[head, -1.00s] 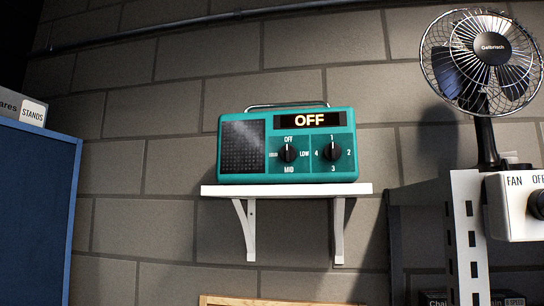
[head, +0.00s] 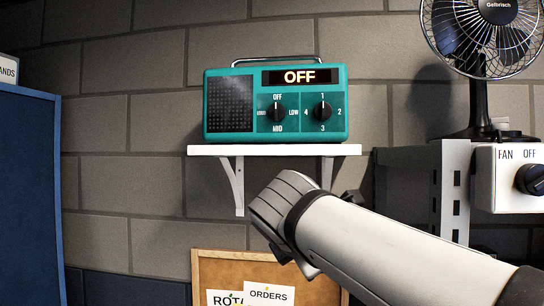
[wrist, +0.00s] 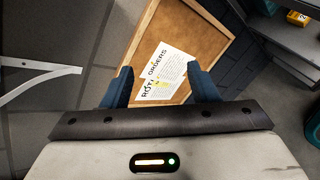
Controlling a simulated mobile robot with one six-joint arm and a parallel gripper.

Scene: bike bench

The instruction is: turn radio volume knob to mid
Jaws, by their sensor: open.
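The teal radio (head: 276,103) sits on a white wall shelf (head: 274,150) in the head view. Its display (head: 299,77) reads OFF. The left knob (head: 278,112) is the volume knob, marked OFF, LOW, MID and LOUD, and its pointer is up at OFF. The right knob (head: 322,111) is marked 1 to 4 and points up at 1. My arm reaches in from the lower right, its wrist below the shelf. The gripper's fingers are hidden in the head view. In the wrist view my gripper (wrist: 160,85) is open and empty, facing the corkboard, with no radio in sight.
A corkboard (head: 215,268) with paper notes hangs below the shelf. A fan (head: 478,60) and a white fan switch box (head: 512,178) stand at the right. A blue board (head: 28,190) is at the left. A shelf bracket (wrist: 30,75) shows in the wrist view.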

